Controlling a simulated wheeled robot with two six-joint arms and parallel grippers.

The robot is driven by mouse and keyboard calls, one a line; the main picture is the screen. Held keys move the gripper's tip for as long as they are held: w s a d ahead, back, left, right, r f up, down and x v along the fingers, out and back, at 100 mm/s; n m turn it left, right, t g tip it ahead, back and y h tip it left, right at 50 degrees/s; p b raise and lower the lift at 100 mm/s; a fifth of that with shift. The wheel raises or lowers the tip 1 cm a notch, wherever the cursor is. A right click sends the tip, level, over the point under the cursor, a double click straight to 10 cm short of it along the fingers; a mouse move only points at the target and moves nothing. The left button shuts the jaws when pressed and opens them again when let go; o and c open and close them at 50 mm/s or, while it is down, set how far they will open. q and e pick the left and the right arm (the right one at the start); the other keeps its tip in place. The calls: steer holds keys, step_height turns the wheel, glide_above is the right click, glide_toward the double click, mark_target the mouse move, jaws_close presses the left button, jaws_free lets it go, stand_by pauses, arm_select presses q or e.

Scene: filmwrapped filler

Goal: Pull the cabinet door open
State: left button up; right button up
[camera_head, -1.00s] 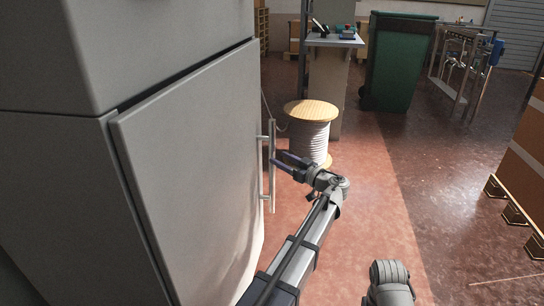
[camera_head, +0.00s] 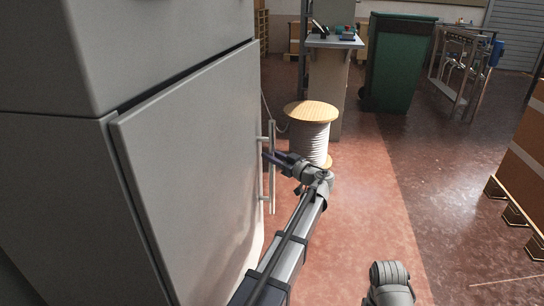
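The grey cabinet door (camera_head: 190,165) fills the left side of the view. A narrow dark line runs along its top and left edges, and no interior shows. A vertical metal bar handle (camera_head: 272,192) stands off the door's right edge on two short mounts. My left gripper (camera_head: 269,156) is at the upper half of this handle, with its dark purple fingertips overlapping the bar. The fingers are small and partly hidden there, so I cannot tell whether they are closed on it.
A cable spool (camera_head: 310,135) stands on the floor just behind the handle. A small control stand (camera_head: 330,85) and a green bin (camera_head: 398,65) are farther back. Stacked cartons on a pallet (camera_head: 520,165) stand at the right. The reddish floor (camera_head: 355,215) between is clear.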

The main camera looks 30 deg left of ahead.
arm_select(q)
jaws_close()
stand_by(1.0)
